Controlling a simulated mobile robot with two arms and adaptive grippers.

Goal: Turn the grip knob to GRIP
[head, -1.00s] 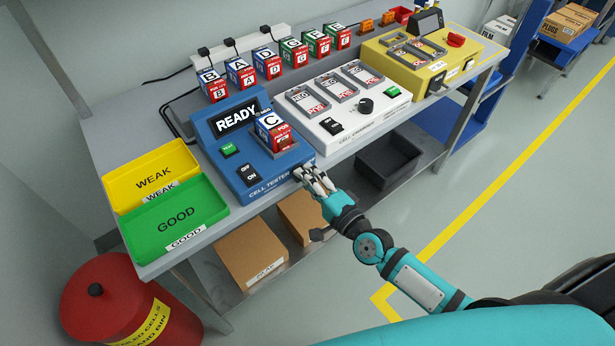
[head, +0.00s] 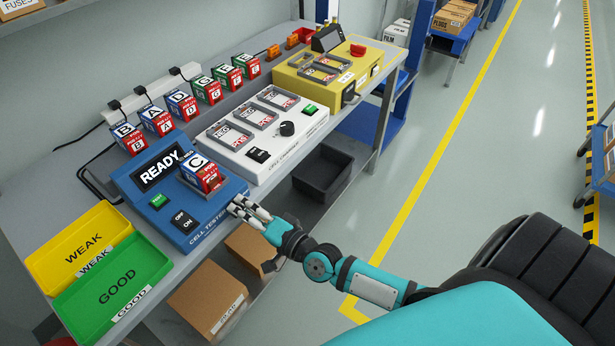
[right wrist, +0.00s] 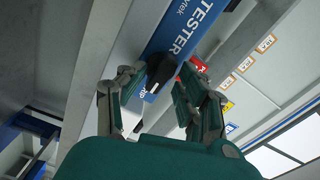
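The blue cell tester (head: 160,205) stands on the bench with its screen reading READY and a cell marked C (head: 202,172) seated in it. In the right wrist view a black grip knob (right wrist: 161,72) with a white mark sits on the tester's blue front. Part of a label ending in "IP" shows near it. My right gripper (head: 240,208) is at the tester's front edge. In the right wrist view my right gripper (right wrist: 158,88) has its fingers apart, one on each side of the knob; I cannot tell whether they touch it. The knob is not visible in the head view. My left gripper is not in view.
A white cell charger (head: 260,165) and a yellow machine (head: 320,90) stand right of the tester. Yellow WEAK (head: 65,240) and green GOOD (head: 90,300) trays are left. A dark bin (head: 325,170) and cardboard boxes (head: 205,300) are below the bench top.

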